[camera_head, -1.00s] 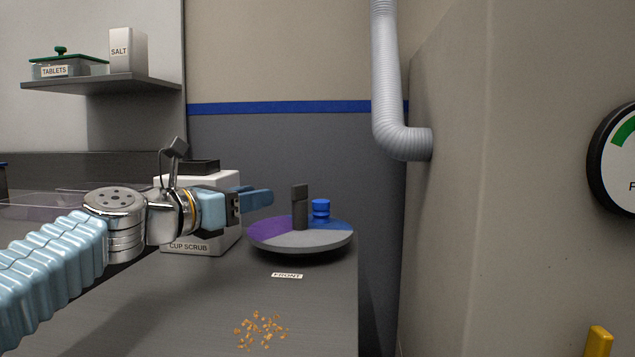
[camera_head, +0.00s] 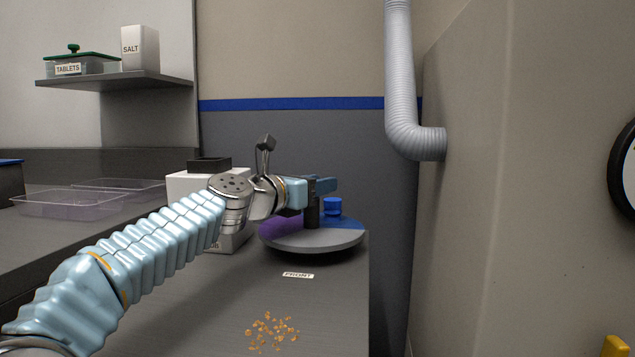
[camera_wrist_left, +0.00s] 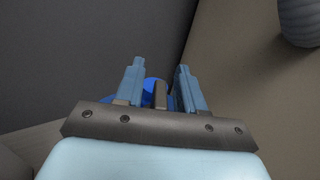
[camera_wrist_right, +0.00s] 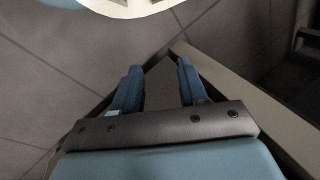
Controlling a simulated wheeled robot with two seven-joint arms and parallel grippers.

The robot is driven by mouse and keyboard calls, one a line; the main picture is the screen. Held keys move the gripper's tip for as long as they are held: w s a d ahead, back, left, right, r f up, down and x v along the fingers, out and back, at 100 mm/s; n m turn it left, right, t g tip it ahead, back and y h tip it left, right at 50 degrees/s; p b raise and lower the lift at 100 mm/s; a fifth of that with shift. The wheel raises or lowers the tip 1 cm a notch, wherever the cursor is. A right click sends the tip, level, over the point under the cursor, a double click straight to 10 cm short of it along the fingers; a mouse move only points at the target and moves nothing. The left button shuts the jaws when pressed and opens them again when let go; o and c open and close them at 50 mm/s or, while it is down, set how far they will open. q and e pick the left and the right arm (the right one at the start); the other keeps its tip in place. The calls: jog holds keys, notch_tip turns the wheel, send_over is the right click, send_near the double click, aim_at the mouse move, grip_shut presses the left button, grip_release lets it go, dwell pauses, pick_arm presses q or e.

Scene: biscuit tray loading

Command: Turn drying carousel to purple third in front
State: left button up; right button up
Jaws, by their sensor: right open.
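The drying carousel (camera_head: 325,240) stands at the back right of the counter. Its grey third faces front, by the "FRONT" label (camera_head: 298,276); its purple third (camera_head: 278,227) is at the left and its blue third is at the right rear. A dark upright post (camera_head: 312,212) and a blue knobbed piece (camera_head: 332,206) stand on it. My left gripper (camera_head: 323,185) is at the post's top. In the left wrist view the post (camera_wrist_left: 161,95) shows between the open fingers; contact cannot be told. My right gripper (camera_wrist_right: 158,85) is open and empty above the floor.
A white box (camera_head: 190,185) stands behind my left arm, left of the carousel. Orange crumbs (camera_head: 272,332) lie on the counter in front. Clear trays (camera_head: 85,205) are at the left. A grey machine wall (camera_head: 500,200) and hose (camera_head: 400,90) are at the right.

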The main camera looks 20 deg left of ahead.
pick_arm(q)
grip_shut()
dwell(0.5)
